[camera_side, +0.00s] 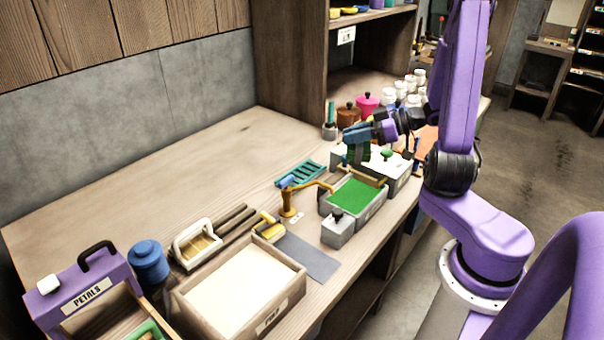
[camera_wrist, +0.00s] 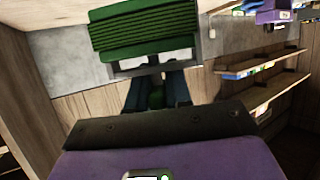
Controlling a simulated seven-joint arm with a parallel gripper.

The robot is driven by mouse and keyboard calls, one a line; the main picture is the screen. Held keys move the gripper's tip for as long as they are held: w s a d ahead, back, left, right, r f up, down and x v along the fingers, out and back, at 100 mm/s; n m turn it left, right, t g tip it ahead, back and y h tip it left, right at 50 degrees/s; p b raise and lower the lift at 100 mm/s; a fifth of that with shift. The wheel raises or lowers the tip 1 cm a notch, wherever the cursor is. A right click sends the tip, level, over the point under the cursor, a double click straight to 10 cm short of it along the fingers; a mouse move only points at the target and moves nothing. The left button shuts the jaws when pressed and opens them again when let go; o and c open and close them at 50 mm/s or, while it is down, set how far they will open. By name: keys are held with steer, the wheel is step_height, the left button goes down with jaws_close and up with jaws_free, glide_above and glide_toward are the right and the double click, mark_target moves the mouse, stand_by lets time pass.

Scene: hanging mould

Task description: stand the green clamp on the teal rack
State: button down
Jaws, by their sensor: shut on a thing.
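My gripper (camera_side: 356,136) is shut on the green clamp (camera_side: 357,153) and holds it in the air above the right part of the bench, over the trays there. In the wrist view the clamp (camera_wrist: 143,36) shows as a dark green ribbed block with a grey frame, just beyond my fingers (camera_wrist: 158,86). The teal rack (camera_side: 302,173) is a slotted piece lying on the bench, left of and lower than the gripper in the side view. I see nothing standing on it. The wrist view does not show the rack.
A tray with a green surface (camera_side: 356,195), a brass-coloured crank (camera_side: 289,202) and a grey box (camera_side: 338,229) stand near the rack. Pots (camera_side: 367,105) stand behind the gripper. A pulp tub (camera_side: 240,284) is in front. The back left of the bench (camera_side: 170,178) is clear.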

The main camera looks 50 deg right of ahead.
steer(key=shift+w+r, duration=0.3)
steer(key=shift+r, duration=0.2)
steer(key=shift+w+r, duration=0.25)
steer(key=shift+r, duration=0.25)
steer(key=w+d+r+m+t+h, duration=0.2)
steer(key=w+d+m+h, duration=0.1)
steer(key=w+m+h, duration=0.5)
step_height(320, 180, down, 7)
steer(key=s+m+g+h, duration=0.1)
steer(key=m+g+h, duration=0.3)
steer(key=m+h, duration=0.35)
steer(key=shift+n+h, duration=0.25)
steer(key=shift+h, duration=0.2)
steer(key=w+d+f, duration=0.1)
steer(key=w+f, duration=0.2)
steer(key=w, duration=0.1)
steer(key=w+d+f, duration=0.2)
steer(key=w+f, duration=0.2)
steer(key=w+d+f, duration=0.1)
steer(key=w+f, duration=0.2)
steer(key=w, duration=0.2)
steer(key=shift+d+f, duration=0.15)
steer(key=shift+d, duration=0.1)
steer(key=shift+f, duration=1.55)
